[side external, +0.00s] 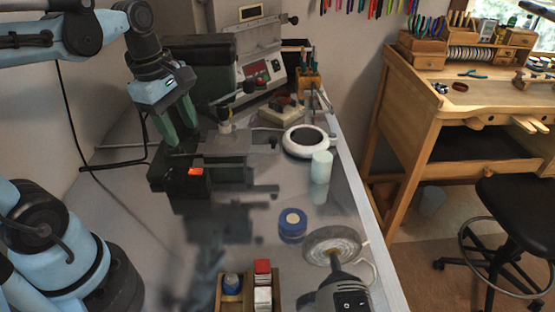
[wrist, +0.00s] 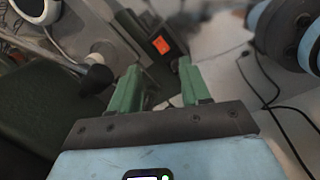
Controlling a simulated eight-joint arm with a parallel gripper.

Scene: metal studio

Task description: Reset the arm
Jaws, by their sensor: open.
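My gripper (side external: 180,136) hangs from the arm at the upper left in the side external view. Its two green fingers point down over the dark green machine (side external: 165,178) with an orange switch (side external: 195,171). In the wrist view, my gripper (wrist: 160,67) has its fingers apart, with nothing held between them. The orange switch (wrist: 161,45) shows beyond the fingertips. I cannot tell whether a finger touches the machine.
A white round device (side external: 304,141), a pale green cylinder (side external: 321,166), a blue tin (side external: 292,224) and a round grey disc (side external: 331,245) stand on the metal table (side external: 345,205). A wooden box (side external: 233,302) is at the front. A wooden workbench (side external: 455,95) and black stool (side external: 520,205) are at right.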

